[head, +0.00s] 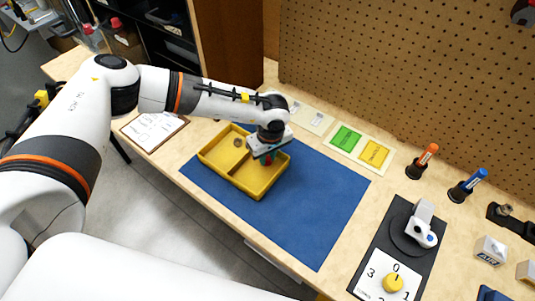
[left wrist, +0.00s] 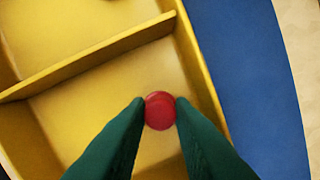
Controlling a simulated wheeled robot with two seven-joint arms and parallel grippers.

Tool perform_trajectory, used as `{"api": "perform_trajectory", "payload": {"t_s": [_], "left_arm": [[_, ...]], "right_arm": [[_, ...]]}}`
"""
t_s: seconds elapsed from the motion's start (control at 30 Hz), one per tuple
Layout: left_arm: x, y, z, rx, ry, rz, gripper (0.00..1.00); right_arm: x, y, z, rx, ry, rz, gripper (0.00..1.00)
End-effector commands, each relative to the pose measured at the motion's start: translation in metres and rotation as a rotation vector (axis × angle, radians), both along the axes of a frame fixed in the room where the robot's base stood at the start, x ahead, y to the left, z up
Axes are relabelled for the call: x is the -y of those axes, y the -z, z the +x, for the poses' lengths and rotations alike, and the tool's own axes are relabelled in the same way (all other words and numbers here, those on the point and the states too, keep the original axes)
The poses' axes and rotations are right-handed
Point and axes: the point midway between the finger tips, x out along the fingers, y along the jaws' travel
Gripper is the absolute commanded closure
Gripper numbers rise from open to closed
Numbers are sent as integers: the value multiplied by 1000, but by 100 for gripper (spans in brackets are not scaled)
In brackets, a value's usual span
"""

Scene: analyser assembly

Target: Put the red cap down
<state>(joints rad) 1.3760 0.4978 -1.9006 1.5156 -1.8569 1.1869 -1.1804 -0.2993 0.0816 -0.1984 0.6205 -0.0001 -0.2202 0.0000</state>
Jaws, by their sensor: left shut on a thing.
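The red cap (left wrist: 160,110) is round and held between the green fingertips of my left gripper (left wrist: 159,112) in the left wrist view. My left gripper (head: 266,158) is shut on it, over the right-hand compartment of the yellow tray (head: 215,160). In the head view the gripper mostly hides the cap. The tray also shows in the left wrist view (left wrist: 85,52), with a divider wall across it. I cannot tell whether the cap touches the tray floor. My right gripper is not in view.
The tray stands on a blue mat (head: 320,200), which is clear to the right. A small dark round thing (head: 239,142) lies in the other compartment. Green (head: 345,138) and yellow (head: 374,154) cards lie behind. A black panel with a yellow knob (head: 393,281) is at the right.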

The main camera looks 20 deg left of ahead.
Motion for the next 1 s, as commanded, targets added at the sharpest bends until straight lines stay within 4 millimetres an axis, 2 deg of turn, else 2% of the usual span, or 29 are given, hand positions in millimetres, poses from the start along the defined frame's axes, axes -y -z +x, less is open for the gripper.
{"api": "perform_trajectory", "payload": {"t_s": [0.07, 0.1, 0.13, 0.37, 0.53, 1.0], "left_arm": [[0, 4, 0, 0, 0, 0, 99], [0, 2, 0, 0, 0, 0, 72], [0, 2, 0, 0, 0, 0, 70], [0, 2, 0, 0, 0, 0, 70], [1, -8, 0, 3, 0, -1, 70], [9, -98, -8, 3, 1, -1, 70]], "right_arm": [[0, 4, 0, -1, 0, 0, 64], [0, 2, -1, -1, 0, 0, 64], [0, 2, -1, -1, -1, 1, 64], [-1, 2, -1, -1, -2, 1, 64], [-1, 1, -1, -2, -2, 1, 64], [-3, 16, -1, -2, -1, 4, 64]]}}
